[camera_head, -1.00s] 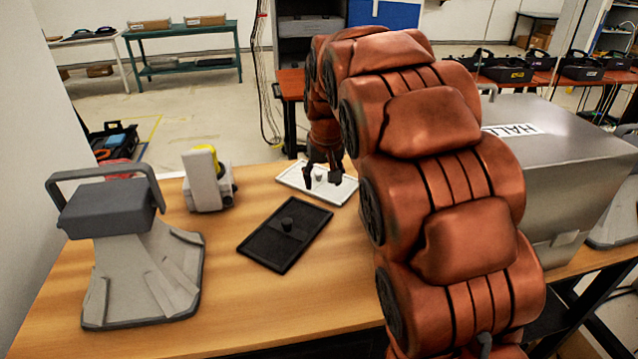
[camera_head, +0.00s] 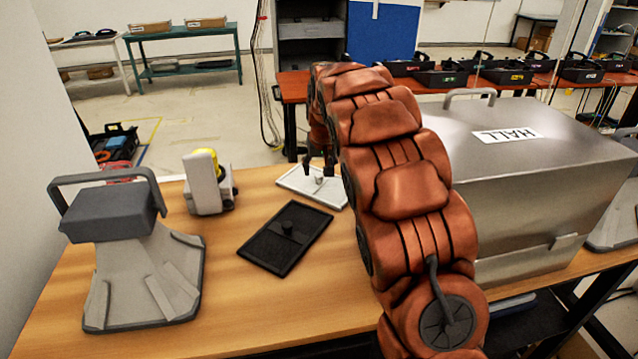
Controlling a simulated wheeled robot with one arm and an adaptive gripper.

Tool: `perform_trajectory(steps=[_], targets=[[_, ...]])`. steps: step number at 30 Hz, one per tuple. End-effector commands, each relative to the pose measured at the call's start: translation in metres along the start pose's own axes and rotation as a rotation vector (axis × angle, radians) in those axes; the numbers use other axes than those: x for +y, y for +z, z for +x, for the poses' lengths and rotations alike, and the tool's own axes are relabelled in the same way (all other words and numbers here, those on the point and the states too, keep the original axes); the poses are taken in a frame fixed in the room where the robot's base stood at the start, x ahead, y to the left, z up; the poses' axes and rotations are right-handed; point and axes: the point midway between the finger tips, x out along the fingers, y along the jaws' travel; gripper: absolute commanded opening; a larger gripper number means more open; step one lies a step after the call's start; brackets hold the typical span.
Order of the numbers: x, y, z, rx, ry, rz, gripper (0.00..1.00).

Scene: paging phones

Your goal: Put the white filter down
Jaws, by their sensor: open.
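The white filter (camera_head: 300,184) is a flat white panel with a small knob on top. It lies on the wooden table, behind and to the right of the black filter (camera_head: 270,247). My gripper (camera_head: 319,173) is just above the white filter, with its open fingers around or beside the knob. My arm hides part of the gripper and the right edge of the filter. I cannot tell whether the fingers touch the knob.
The table (camera_head: 240,309) also holds a grey device with a handle (camera_head: 112,215) at left and a white and yellow device (camera_head: 205,182) behind it. A metal box marked HALL (camera_head: 540,185) stands at right. Bare table lies in front of the black filter.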

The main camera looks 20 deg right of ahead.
Motion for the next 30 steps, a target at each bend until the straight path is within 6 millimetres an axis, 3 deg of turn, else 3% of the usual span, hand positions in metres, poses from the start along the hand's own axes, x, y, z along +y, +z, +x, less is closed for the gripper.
perform_trajectory(steps=[9,18,30], targets=[[0.002,0.003,0.038,-0.001,0.000,0.000,0.57],[0.002,0.003,0.044,0.002,0.000,0.000,0.56],[0.002,0.003,0.044,0.000,0.000,0.000,0.15]])
